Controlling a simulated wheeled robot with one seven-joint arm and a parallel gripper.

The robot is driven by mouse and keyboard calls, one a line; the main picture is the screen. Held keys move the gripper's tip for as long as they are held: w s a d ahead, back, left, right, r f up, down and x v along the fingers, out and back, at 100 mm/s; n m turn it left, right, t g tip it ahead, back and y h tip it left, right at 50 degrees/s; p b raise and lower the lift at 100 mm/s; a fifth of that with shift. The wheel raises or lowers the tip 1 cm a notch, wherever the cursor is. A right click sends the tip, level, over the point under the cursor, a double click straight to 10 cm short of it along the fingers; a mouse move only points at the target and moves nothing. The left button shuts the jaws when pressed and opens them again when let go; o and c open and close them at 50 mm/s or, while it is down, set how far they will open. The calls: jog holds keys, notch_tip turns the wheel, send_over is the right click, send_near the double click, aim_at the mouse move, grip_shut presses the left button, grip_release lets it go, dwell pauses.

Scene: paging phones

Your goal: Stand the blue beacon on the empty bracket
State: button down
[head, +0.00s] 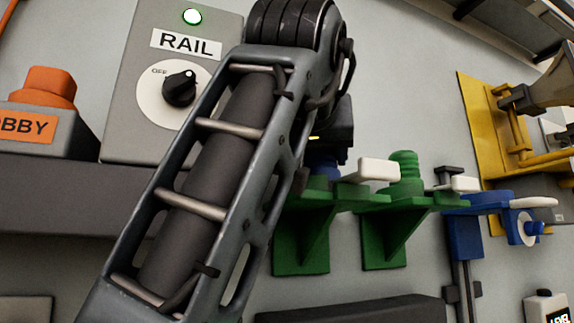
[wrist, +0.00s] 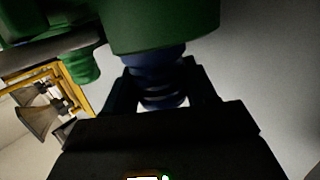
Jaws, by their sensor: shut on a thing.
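The blue beacon (head: 322,165) shows as a small blue patch at the left green bracket (head: 300,240), mostly hidden behind my arm. My gripper (head: 327,140) is above that bracket, partly hidden by the arm. In the wrist view the gripper (wrist: 163,98) is shut on the ribbed blue beacon (wrist: 158,78), between its two fingers. The beacon's far end meets the large green bracket part (wrist: 160,28) in that picture; whether it rests there or is just short of it I cannot tell. A green beacon (head: 405,172) stands upright on the neighbouring green bracket (head: 384,240).
White levers (head: 378,169) stick out at the brackets. A blue bracket (head: 465,225) and a yellow frame (head: 478,130) with a horn (head: 550,85) are at right. The RAIL panel (head: 150,110) and an orange beacon (head: 48,86) are at left. A dark ledge (head: 355,312) lies below.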

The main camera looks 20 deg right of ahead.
jog(key=shift+f, duration=0.15)
jog(key=shift+c, duration=1.7)
grip_release()
jog(key=shift+r, duration=0.25)
jog(key=v, duration=1.2)
jog(key=shift+f, duration=0.15)
